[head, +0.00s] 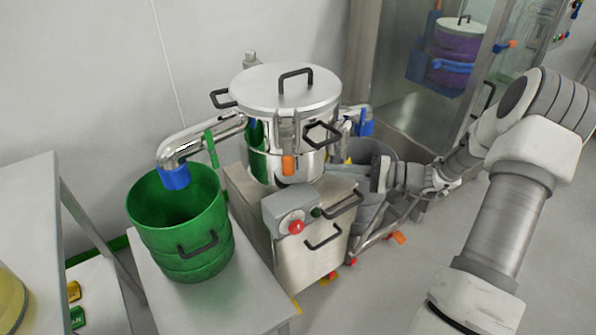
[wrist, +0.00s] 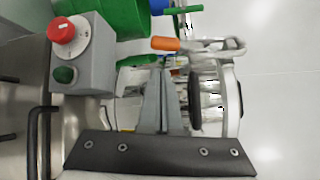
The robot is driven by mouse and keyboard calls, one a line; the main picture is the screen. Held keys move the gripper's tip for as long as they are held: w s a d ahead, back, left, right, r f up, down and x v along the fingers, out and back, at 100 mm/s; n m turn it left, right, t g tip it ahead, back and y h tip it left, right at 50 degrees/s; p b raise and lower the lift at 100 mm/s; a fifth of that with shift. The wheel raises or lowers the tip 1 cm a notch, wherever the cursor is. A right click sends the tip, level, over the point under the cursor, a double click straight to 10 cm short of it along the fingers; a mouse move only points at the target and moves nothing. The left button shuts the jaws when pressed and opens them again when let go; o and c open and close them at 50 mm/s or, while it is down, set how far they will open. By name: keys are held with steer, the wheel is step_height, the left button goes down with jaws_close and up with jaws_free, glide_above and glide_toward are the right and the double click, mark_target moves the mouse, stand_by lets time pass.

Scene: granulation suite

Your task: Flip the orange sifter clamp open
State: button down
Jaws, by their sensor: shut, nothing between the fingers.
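The shiny metal sifter (head: 285,125) stands on a steel machine body in the middle of the head view. Its orange clamp (head: 288,165) hangs pointing down on the front of the sifter's lower part. In the wrist view the orange clamp handle (wrist: 165,44) appears just beyond my fingertips, joined to a metal loop on its right. My gripper (head: 375,172) is to the right of the sifter, pointing towards it, and apart from the clamp. In the wrist view my gripper (wrist: 163,70) has its two grey fingers together, with nothing between them.
A control box with a red button (head: 296,228) sits below the clamp. Black handles (head: 322,134) jut from the sifter. A green drum (head: 182,225) stands at left under a metal pipe. A grey bin (head: 372,150) is behind my gripper. Open floor lies at right.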

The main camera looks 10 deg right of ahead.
mark_target(287, 157)
steer(key=b+x, duration=0.2)
steer(key=x, duration=0.8)
steer(key=shift+d, duration=0.1)
steer(key=s+a+r+m+g+p, duration=0.1)
steer(key=s+r+m+g+p, duration=0.5)
steer(key=m+p, duration=0.8)
step_height(287, 157, up, 3)
steer(key=g+p, duration=0.1)
steer(key=p, duration=0.7)
steer(key=shift+f+h, duration=0.15)
steer(key=shift+h, duration=0.15)
steer(key=shift+s, duration=0.1)
steer(key=shift+p, duration=0.3)
